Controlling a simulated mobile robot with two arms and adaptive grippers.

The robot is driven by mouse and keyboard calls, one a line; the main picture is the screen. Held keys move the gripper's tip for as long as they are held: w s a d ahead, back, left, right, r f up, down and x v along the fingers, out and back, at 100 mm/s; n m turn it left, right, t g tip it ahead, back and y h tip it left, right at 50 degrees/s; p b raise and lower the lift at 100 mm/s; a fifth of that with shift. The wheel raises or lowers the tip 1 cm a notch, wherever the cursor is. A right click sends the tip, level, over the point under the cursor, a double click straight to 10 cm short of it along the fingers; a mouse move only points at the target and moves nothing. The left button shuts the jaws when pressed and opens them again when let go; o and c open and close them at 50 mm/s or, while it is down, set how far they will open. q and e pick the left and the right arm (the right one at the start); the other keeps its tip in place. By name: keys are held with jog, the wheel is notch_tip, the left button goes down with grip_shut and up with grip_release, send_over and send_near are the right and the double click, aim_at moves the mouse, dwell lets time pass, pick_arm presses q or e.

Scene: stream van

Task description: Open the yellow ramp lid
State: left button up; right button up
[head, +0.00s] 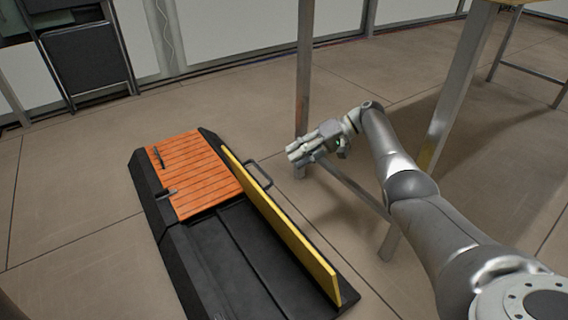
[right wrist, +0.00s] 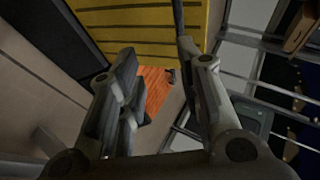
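The yellow ramp lid (head: 280,228) stands raised on its edge along the right side of the black ramp case (head: 225,245). Its black handle (head: 258,174) sticks out on the lid's right side. The lid's ribbed yellow face (right wrist: 130,32) fills the top of the right wrist view. My right gripper (head: 294,152) is to the right of the lid and handle, apart from them in the head view. In the right wrist view my right gripper (right wrist: 158,65) has its fingers spread, with nothing held between them. My left gripper is not in view.
Orange boards (head: 195,172) with small dark fittings cover the case's far part. A metal table leg (head: 304,70) and low crossbar (head: 350,188) stand close to my right arm. A dark folding chair (head: 88,58) is at the back left. Floor left of the case is clear.

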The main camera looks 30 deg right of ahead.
jog(key=v, duration=0.4)
jog(key=shift+s+d, duration=0.1)
jog(key=shift+d, duration=0.05)
dwell(0.4)
